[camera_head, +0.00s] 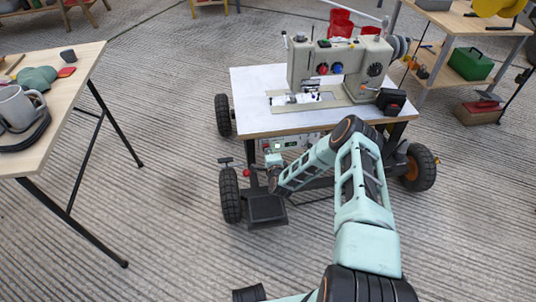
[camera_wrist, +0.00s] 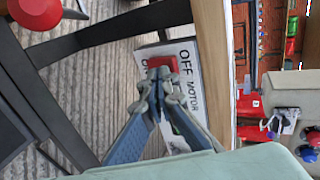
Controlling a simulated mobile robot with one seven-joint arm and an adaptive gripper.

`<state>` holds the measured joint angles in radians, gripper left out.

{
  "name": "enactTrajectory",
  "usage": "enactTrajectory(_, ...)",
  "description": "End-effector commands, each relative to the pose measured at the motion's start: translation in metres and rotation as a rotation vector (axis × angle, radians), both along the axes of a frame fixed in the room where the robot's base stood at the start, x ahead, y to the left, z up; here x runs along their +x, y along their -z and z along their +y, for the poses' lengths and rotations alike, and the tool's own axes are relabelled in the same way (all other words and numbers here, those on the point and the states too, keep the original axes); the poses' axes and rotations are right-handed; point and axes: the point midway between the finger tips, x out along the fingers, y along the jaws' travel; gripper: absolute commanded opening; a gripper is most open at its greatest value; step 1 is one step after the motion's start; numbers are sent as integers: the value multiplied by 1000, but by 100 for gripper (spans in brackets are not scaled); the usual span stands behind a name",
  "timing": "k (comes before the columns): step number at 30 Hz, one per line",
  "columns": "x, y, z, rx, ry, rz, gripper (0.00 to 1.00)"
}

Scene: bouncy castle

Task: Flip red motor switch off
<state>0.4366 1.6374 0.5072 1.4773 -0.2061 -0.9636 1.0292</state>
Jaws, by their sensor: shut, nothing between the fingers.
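The red motor switch (camera_wrist: 160,62) is on a white panel (camera_wrist: 186,50) that reads OFF and MOTOR in the wrist view; further lettering is partly covered by my fingers. My gripper (camera_wrist: 158,76) is shut and empty, its tips right at the red switch and covering part of it. I cannot tell whether the tips touch it. In the head view the control panel (camera_head: 298,142) sits under the front edge of the sewing table (camera_head: 256,112), and my gripper (camera_head: 272,162) is at its left end. The switch is too small to make out there.
The sewing machine (camera_head: 340,68) stands on the wheeled table. Black table legs and a red round knob (camera_wrist: 36,10) lie left of my gripper in the wrist view. A wooden table (camera_head: 50,100) with a mug (camera_head: 18,108) stands at left; open floor lies between.

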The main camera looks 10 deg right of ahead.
Motion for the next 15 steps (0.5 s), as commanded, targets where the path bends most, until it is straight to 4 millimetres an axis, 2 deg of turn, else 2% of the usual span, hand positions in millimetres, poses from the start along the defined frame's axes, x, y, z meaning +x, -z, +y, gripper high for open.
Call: enactTrajectory(15, 7, -4, 0, -2, -1, 12, 0)
